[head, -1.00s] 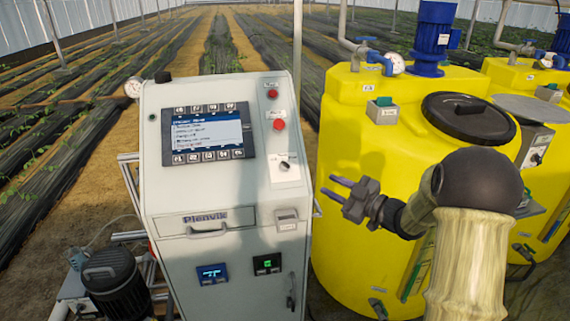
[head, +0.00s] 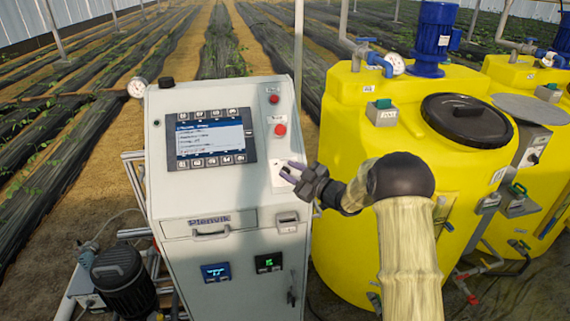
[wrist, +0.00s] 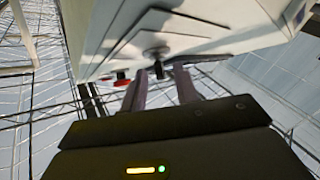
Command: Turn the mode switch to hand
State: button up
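The mode switch is a small dark knob (wrist: 157,54) on a white plate (head: 280,176) on the right side of the cabinet's sloping face. In the wrist view the knob lies just beyond and between my two fingertips. My gripper (head: 288,171) reaches in from the right, in front of that plate. Its two fingers (wrist: 160,88) are apart with nothing between them. In the head view the gripper largely covers the knob, so its pointer and labels cannot be read. I cannot tell whether the fingers touch it.
Above the switch are a red button (head: 280,130) and a smaller red one (head: 274,99). A display panel (head: 210,138) sits to the left. A drawer handle (head: 211,232) is lower down. A yellow tank (head: 350,190) stands close on the right.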

jog(key=shift+x, duration=1.05)
jog(key=shift+s+a, duration=0.1)
jog(key=shift+c, duration=0.4)
grip_shut()
